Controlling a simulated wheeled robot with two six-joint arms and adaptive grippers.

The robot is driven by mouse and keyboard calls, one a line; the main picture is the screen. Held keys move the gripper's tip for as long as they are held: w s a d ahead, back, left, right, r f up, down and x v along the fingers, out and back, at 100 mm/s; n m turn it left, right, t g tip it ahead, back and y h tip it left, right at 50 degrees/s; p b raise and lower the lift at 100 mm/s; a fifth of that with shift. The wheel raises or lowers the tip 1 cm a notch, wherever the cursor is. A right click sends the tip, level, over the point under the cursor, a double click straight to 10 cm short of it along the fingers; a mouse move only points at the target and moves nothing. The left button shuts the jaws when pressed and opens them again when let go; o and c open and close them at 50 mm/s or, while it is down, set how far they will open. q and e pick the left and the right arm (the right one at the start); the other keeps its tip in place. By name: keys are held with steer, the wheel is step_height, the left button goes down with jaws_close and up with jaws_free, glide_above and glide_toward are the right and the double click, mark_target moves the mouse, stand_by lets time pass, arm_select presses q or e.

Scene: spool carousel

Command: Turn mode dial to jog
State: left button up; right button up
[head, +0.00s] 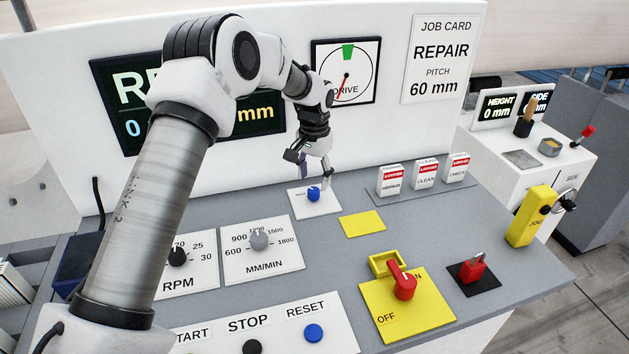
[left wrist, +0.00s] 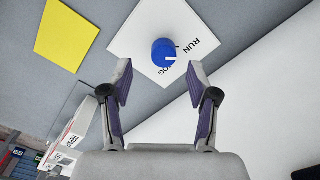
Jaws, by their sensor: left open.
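The mode dial (head: 313,193) is a blue knob on a small white plate (head: 300,207) on the grey console. In the left wrist view the dial (left wrist: 162,48) has a white mark pointing right, near the printed words RUN and JOG; which word it marks is hard to tell. JOG is partly covered by the knob. My left gripper (head: 313,176) reaches down over the plate from behind the dial. Its fingers (left wrist: 160,76) are open and empty, spread wider than the knob, with the knob just beyond the tips. My right gripper is out of view.
A yellow pad (head: 362,223) lies right of the dial plate. A grey speed knob (head: 259,239) and a red switch on a yellow plate (head: 403,283) are nearer the front. A white upright panel (head: 390,130) stands behind.

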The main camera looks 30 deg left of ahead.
mark_target(313, 190)
arm_select(q)
steer(key=f, duration=0.5)
steer(key=shift+w+a+p, duration=0.3)
steer(key=shift+a+p, duration=0.05)
steer(key=shift+a, duration=0.05)
steer(key=shift+w+f, duration=0.1)
steer(key=shift+f, duration=0.1)
steer(key=shift+s+d+r, duration=0.15)
steer(key=shift+s+r, duration=0.05)
steer(key=shift+r, duration=0.05)
steer(key=shift+s+d+r, duration=0.1)
steer(key=c, duration=0.6)
jaws_close()
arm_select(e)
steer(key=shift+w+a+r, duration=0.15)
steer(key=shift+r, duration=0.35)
